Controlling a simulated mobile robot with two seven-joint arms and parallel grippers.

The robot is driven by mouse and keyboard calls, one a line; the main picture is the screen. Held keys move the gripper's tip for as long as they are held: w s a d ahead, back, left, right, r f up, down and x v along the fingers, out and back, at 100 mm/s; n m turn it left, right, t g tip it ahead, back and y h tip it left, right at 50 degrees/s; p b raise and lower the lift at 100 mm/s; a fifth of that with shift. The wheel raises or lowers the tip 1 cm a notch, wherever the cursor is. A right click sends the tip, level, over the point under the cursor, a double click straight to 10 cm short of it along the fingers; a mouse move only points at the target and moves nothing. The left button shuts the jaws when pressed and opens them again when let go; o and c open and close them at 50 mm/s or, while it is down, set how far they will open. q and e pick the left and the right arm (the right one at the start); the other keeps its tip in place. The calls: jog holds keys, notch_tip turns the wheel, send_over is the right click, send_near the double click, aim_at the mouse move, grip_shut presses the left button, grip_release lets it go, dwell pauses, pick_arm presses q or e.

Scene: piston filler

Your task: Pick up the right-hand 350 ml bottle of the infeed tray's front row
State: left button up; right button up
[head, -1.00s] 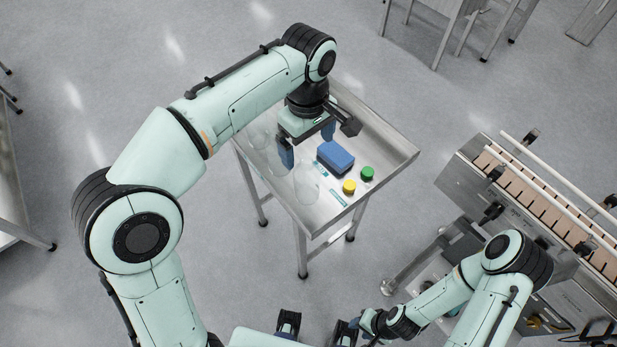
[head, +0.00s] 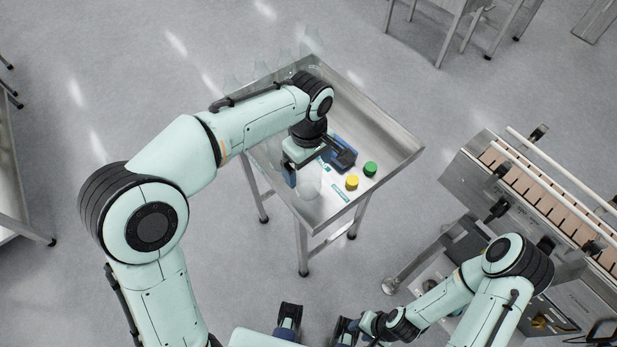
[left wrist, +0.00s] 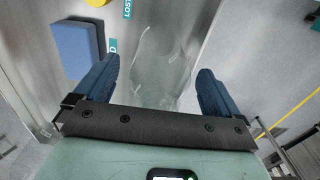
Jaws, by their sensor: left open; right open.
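The infeed tray (head: 392,152) is a steel table-top tray in the head view. A clear, see-through bottle (head: 308,187) stands near its front edge, just below my left gripper (head: 311,168), which partly covers it. In the left wrist view the same clear bottle (left wrist: 160,58) shows between the two blue fingers of my open left gripper (left wrist: 158,76), with a gap to each finger; whether the fingers are level with it is hard to tell. Other faint clear bottles (head: 262,66) show at the tray's back left. My right gripper (head: 318,324) is open and empty at the bottom, away from the tray.
A blue block (head: 343,147) lies beside my left gripper, partly hidden by it. A conveyor machine (head: 480,185) stands at the right. The tray's right side is clear.

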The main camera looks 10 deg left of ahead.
pick_arm(q)
jog(key=c, duration=1.4)
jog(key=shift+r, duration=0.15)
